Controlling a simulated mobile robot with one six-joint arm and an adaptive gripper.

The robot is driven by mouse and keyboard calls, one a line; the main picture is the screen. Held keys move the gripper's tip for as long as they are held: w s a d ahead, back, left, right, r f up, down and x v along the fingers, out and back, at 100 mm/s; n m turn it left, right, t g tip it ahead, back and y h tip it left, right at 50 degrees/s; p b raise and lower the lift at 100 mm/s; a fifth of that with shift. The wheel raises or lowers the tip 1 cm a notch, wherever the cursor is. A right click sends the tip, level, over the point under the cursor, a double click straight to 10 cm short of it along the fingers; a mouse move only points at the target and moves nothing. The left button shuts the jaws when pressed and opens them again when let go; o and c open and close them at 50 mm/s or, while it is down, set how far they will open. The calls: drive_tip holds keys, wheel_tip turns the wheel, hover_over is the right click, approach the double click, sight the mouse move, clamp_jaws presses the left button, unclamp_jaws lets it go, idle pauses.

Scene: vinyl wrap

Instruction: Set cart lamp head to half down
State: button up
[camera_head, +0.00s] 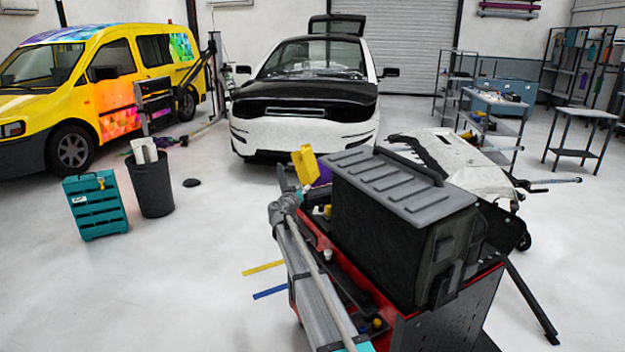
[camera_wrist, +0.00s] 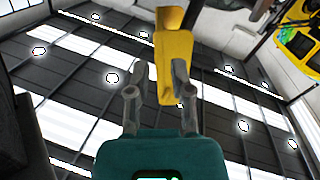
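The yellow lamp head (camera_head: 305,165) stands tilted at the far end of the red tool cart (camera_head: 405,335), beside the large black case. In the wrist view, a yellow part that looks like the lamp head (camera_wrist: 167,85) hangs down in front of my gripper (camera_wrist: 158,64). My gripper is open, with its two grey fingers apart. The right finger overlaps the yellow part, and a gap shows between that part and the left finger. I cannot tell whether they touch. In the head view, my grey arm reaches along the cart's left side; the fingers are not clear there.
A black case with a grey ribbed lid (camera_head: 400,185) fills the cart top. A teal crate (camera_head: 95,208) and a dark bin (camera_head: 151,185) stand at left. A white car (camera_head: 305,105) is behind. The floor left of the cart is mostly clear.

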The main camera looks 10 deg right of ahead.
sight(314, 177)
drive_tip(key=x, duration=1.1)
clamp_jaws()
